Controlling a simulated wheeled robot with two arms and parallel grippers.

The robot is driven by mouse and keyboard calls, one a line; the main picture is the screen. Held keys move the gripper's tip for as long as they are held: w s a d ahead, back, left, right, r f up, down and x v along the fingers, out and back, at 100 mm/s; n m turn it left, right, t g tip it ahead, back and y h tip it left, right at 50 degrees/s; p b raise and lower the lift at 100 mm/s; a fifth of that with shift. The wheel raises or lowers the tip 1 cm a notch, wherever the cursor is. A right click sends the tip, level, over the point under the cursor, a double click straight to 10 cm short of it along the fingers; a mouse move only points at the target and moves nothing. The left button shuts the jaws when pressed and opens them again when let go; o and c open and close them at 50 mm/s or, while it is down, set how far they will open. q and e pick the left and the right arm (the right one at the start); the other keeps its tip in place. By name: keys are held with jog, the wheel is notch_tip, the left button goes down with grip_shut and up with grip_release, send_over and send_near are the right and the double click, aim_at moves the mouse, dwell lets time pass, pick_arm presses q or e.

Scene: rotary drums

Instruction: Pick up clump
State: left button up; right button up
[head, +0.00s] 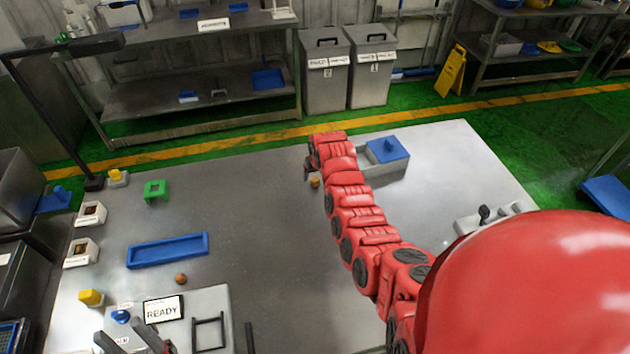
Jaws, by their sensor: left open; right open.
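Two small brown-orange lumps that look like clumps lie on the grey metal table. One clump (315,182) is close beside my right gripper (308,174), near the far part of the table. The other clump (181,279) lies in front of the blue tray at the left. My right gripper is open, at the end of the red arm, and its fingers are small and partly hidden by the arm. My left gripper (130,342) is open at the bottom left edge, with its two grey fingers apart and nothing seen between them.
A grey box with a blue lid (388,150) stands just right of my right gripper. A blue tray (168,251), a green stand (156,190) and a READY display (164,310) are at the left. The middle of the table is clear.

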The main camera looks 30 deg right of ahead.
aim_at(315, 179)
jog(key=shift+p+x, duration=0.5)
jog(key=shift+x, duration=0.45)
jog(key=shift+w+f+b, duration=0.15)
jog(key=shift+f+b, duration=0.2)
jog(key=shift+f, duration=0.1)
jog(key=shift+w+f+b, duration=0.25)
jog(key=shift+f+b, duration=0.15)
jog(key=shift+f, duration=0.25)
jog(key=shift+w+d, duration=0.1)
grip_shut()
